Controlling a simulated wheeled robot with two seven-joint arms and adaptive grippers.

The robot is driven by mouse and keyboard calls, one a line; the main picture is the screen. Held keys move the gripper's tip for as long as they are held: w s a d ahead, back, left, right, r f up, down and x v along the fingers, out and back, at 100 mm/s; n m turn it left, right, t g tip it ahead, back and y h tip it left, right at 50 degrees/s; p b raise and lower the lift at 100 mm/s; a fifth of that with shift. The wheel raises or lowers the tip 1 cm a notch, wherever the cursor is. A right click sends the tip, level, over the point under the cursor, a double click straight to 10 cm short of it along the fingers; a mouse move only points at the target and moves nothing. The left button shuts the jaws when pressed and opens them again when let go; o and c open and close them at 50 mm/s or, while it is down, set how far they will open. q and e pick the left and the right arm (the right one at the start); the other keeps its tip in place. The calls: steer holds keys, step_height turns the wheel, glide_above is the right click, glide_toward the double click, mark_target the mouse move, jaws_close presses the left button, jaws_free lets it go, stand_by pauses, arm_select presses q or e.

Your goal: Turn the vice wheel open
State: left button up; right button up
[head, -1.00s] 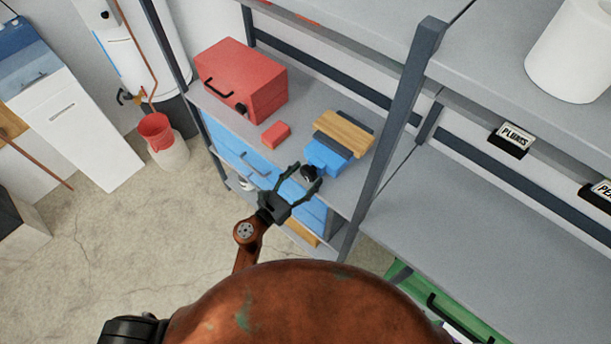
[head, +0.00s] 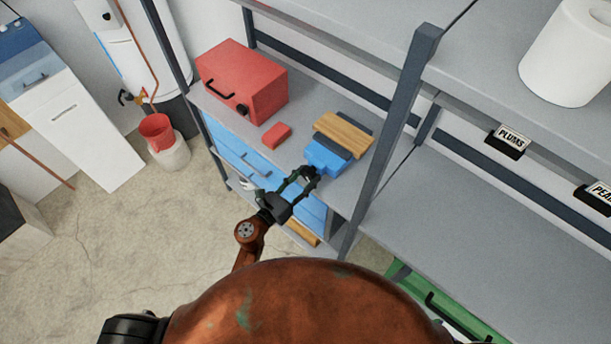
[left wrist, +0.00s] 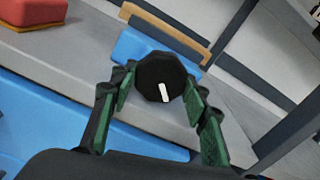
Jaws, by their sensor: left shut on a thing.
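The blue vice (head: 325,158) sits on the grey shelf near its front edge, with a wooden board (head: 343,134) held at its dark jaw. Its black round wheel (left wrist: 161,78) with a white mark faces the left wrist camera. My left gripper (head: 304,176) is at the wheel, its two fingers on either side of it, shut on it. In the left wrist view the green-padded fingers (left wrist: 160,95) flank the wheel. The white mark points down and slightly right there. In the head view the fingers partly hide the wheel. My right gripper is not in view.
A red block (head: 276,135) and a red box (head: 243,82) with a black handle and knob stand left of the vice. A dark shelf post (head: 388,135) rises close on the right. Blue drawers (head: 240,155) lie below the shelf.

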arm_select(q)
steer(key=shift+r+n, duration=0.1)
steer(key=shift+n, duration=0.6)
steer(key=o, duration=1.2)
steer(key=shift+c, duration=0.2)
steer(key=v, duration=1.2)
